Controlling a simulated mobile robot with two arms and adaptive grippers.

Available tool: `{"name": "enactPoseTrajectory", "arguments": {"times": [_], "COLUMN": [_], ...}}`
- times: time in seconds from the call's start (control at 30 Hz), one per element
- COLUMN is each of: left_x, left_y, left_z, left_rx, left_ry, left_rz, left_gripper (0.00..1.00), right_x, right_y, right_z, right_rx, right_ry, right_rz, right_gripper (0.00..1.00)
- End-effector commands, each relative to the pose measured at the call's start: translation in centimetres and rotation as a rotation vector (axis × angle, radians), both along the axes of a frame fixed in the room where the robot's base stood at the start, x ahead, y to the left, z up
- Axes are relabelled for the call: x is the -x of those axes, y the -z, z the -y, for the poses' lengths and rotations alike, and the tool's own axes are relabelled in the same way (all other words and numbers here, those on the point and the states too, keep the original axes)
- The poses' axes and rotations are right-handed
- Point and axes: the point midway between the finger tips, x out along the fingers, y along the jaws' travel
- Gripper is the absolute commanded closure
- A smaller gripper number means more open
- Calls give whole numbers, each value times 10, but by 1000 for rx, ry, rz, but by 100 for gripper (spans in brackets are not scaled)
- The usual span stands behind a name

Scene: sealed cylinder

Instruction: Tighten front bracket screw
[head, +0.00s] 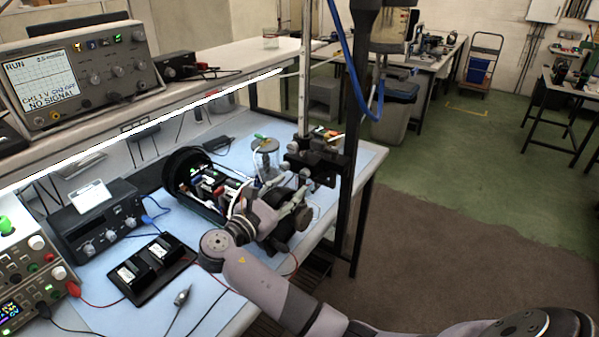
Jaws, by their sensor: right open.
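The dark cylinder (184,160) lies on its side on the blue mat, its near side open onto a chassis of electronics (210,183) with green and red parts and white wires. My right gripper (297,195) is open at the cylinder's right end, with the arm reaching in from the bottom right. My wrist and gripper hide much of that end. The front bracket and its screw are too small or hidden to make out. I cannot tell whether the gripper touches anything. My left gripper is not in view.
A dark upright post (362,130) stands at the bench's right edge. A black tray (150,268) and a pen-like tool (182,296) lie front left. An oscilloscope (75,75) sits on the shelf. Open floor lies right.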

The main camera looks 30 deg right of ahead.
Motion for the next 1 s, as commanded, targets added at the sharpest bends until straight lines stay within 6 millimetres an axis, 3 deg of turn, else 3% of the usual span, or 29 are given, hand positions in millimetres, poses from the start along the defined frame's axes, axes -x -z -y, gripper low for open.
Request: {"name": "enactPoseTrajectory", "arguments": {"times": [0.03, 0.13, 0.33, 0.5, 0.7, 1.0], "left_x": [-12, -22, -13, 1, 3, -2], "left_y": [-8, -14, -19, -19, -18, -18], "left_z": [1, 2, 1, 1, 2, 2], "left_rx": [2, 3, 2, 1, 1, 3], "left_ry": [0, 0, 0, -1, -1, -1], "left_rz": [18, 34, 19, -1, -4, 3], "left_gripper": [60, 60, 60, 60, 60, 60], "right_x": [-4, -11, -20, -22, -22, -22], "right_y": [-4, -3, -1, 0, 1, 1], "right_z": [11, 27, 48, 53, 53, 53], "right_rx": [4, 3, 2, 0, -1, -1], "right_ry": [1, 1, -1, -1, -1, -1], "right_rz": [0, -1, -1, 0, 0, 0], "right_gripper": [60, 60, 60, 60, 60, 79]}}
